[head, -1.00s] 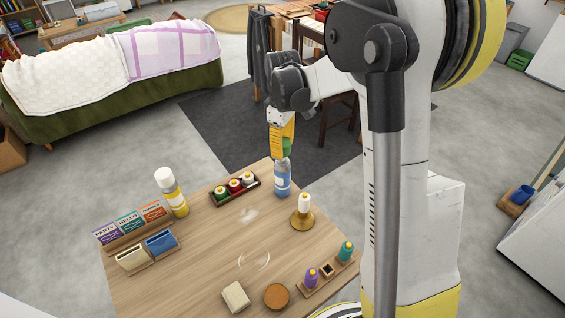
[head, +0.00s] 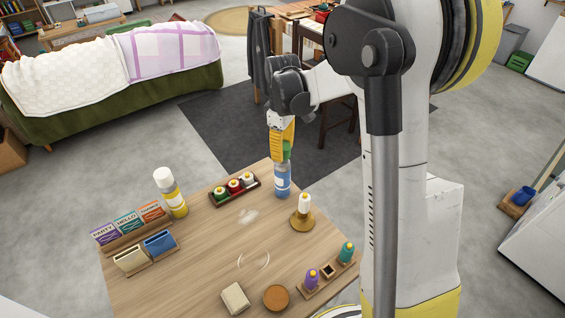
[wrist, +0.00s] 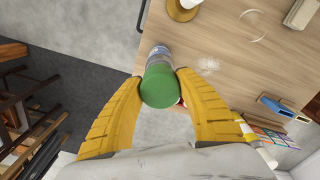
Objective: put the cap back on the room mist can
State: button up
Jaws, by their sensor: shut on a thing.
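My gripper (head: 281,154) is shut on a green cap (head: 287,150), seen at the far edge of the table. The blue room mist can (head: 282,182) stands upright directly below it. In the wrist view the round green cap (wrist: 158,88) sits between the two yellow fingertips. Part of the blue can (wrist: 160,52) shows past the cap's upper edge. The cap and fingers hide the can's top, so I cannot tell whether the cap is seated or just resting there.
A candle in a brass holder (head: 302,214) stands close to the can's right. A tray of small bottles (head: 235,190) is to its left. A yellow can with a white top (head: 172,193) stands farther left. The wooden table's (head: 215,250) middle is mostly clear.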

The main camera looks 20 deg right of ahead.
jog(key=shift+f+b, duration=1)
jog(key=shift+f, duration=0.35)
dwell(0.4)
jog(key=o, duration=1.2)
notch_tip(320, 180, up, 12)
jog(key=shift+s+a+r, duration=0.15)
jog(key=shift+s, duration=0.1)
jog(key=s+a+f+m+t+b, duration=0.1)
jog(key=s+a+m+t, duration=0.1)
jog(key=s, duration=0.5)
jog(key=s+a+f+m+t+b, duration=0.1)
jog(key=s+a+m+t, duration=0.1)
jog(key=s, duration=0.5)
jog(key=s+a+f+m+t+b, duration=0.1)
jog(key=s+a+m+t, duration=0.2)
jog(key=s, duration=0.4)
jog(key=shift+a+m+b, duration=0.15)
jog(key=shift+m+b, duration=0.15)
jog(key=shift+m, duration=0.3)
